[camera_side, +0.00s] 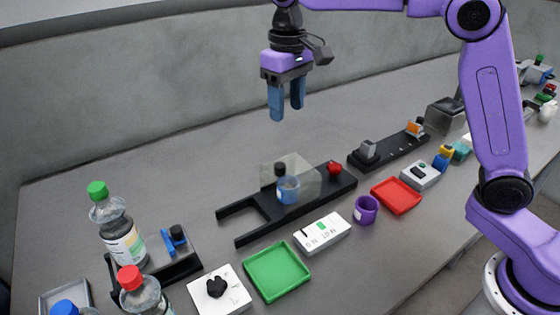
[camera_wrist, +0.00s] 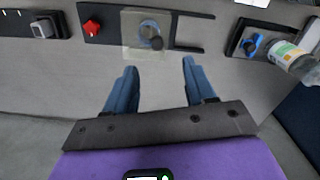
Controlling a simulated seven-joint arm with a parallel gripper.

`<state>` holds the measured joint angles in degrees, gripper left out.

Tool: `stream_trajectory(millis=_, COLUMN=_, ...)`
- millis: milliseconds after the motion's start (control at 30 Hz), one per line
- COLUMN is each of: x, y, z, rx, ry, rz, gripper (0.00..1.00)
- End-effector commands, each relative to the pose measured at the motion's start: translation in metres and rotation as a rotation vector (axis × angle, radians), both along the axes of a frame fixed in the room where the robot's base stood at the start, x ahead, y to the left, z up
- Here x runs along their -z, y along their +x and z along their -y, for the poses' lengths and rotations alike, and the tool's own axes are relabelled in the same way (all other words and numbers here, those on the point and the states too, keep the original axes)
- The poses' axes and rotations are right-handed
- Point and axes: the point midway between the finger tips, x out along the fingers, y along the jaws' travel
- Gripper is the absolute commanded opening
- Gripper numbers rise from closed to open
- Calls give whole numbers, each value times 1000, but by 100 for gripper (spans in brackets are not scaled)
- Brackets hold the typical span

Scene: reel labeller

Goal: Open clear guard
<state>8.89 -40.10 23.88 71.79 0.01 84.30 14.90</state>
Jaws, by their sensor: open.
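The clear guard (camera_side: 304,181) is a see-through box on a black base (camera_side: 262,226). It stands over a blue bottle-like item with a dark cap (camera_side: 288,188). In the wrist view the guard (camera_wrist: 132,46) is a pale translucent square around a round, dark-capped item. A red knob (camera_side: 334,168) sits on the same base, and it also shows in the wrist view (camera_wrist: 92,27). My gripper (camera_side: 287,112) is open and empty, with blue fingers pointing down, well above the table and the guard. In the wrist view the fingers (camera_wrist: 158,75) are apart, with bare table between them.
A white switch panel (camera_side: 322,232), a green tray (camera_side: 279,272), a purple cup (camera_side: 366,210) and a red tray (camera_side: 397,194) stand in front of the base. Bottles (camera_side: 124,245) stand at the left. Another black fixture (camera_side: 389,145) is to the right. The table behind is clear.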

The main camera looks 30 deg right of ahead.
Motion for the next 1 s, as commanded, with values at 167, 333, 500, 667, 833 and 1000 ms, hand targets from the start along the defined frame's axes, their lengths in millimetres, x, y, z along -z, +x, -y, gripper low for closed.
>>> stream_trajectory(millis=167, x=-3, y=25, z=2, rx=73, ry=-1, rz=-2, gripper=55)
stream_trajectory(millis=333, x=1, y=30, z=3, rx=90, ry=-2, rz=-4, gripper=55)
stream_trajectory(millis=500, x=22, y=29, z=4, rx=89, ry=-4, rz=-5, gripper=55)
stream_trajectory(millis=667, x=51, y=29, z=3, rx=87, ry=-3, rz=-6, gripper=55)
stream_trajectory(millis=833, x=84, y=29, z=4, rx=89, ry=-2, rz=-5, gripper=55)
stream_trajectory(millis=1000, x=116, y=29, z=4, rx=89, ry=-2, rz=-5, gripper=55)
